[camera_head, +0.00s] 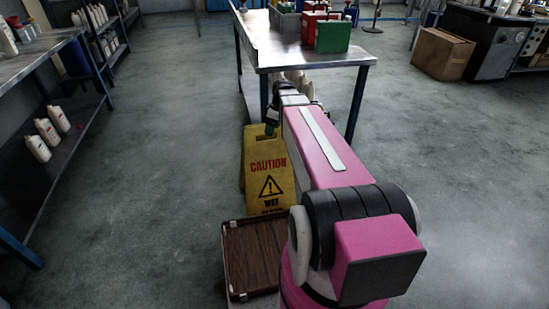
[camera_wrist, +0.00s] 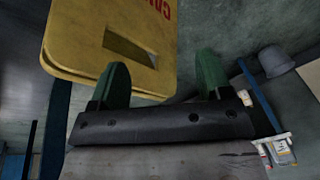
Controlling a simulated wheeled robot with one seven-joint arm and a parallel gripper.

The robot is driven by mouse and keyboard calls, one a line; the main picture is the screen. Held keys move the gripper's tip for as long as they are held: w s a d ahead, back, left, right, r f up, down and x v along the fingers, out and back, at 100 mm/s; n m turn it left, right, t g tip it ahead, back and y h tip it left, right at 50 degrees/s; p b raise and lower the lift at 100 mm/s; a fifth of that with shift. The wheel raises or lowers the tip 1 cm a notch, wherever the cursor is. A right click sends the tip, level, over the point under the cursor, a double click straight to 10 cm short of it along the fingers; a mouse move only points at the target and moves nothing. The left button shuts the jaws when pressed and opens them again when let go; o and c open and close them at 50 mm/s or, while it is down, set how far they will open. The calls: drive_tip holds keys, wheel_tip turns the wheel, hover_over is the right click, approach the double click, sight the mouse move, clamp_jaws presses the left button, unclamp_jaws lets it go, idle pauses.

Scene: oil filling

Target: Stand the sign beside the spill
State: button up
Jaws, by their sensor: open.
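The yellow caution sign (camera_head: 267,172) stands roughly upright near the middle of the head view, its text facing the camera. Part of its right side is hidden by my pink arm. My gripper (camera_head: 271,128) is at its top edge, mostly hidden behind the arm. In the wrist view the sign's top (camera_wrist: 85,35) with its handle slot lies close in front of my gripper (camera_wrist: 162,65). The green fingers are apart. The sign's edge reaches between them, and the left finger overlaps the panel. Whether they touch it I cannot tell. I cannot make out a spill.
A brown tray-like surface (camera_head: 250,258) lies just in front of the sign. A metal table (camera_head: 305,55) with bins stands behind it. A shelf (camera_head: 60,150) with bottles is at left, a cardboard box (camera_head: 442,53) at back right. Floor is open on the right.

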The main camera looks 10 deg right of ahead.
drive_tip(key=s+a+f+m+h, duration=0.1)
drive_tip(key=s+f+m, duration=0.2)
drive_tip(key=s+m, duration=0.2)
drive_tip(key=s+a+f+m+h, duration=0.1)
drive_tip(key=s+f+m, duration=0.3)
drive_tip(key=s, duration=0.5)
drive_tip(key=shift+a+m+h, duration=0.2)
drive_tip(key=shift+m+h, duration=0.2)
drive_tip(key=shift+m, duration=0.7)
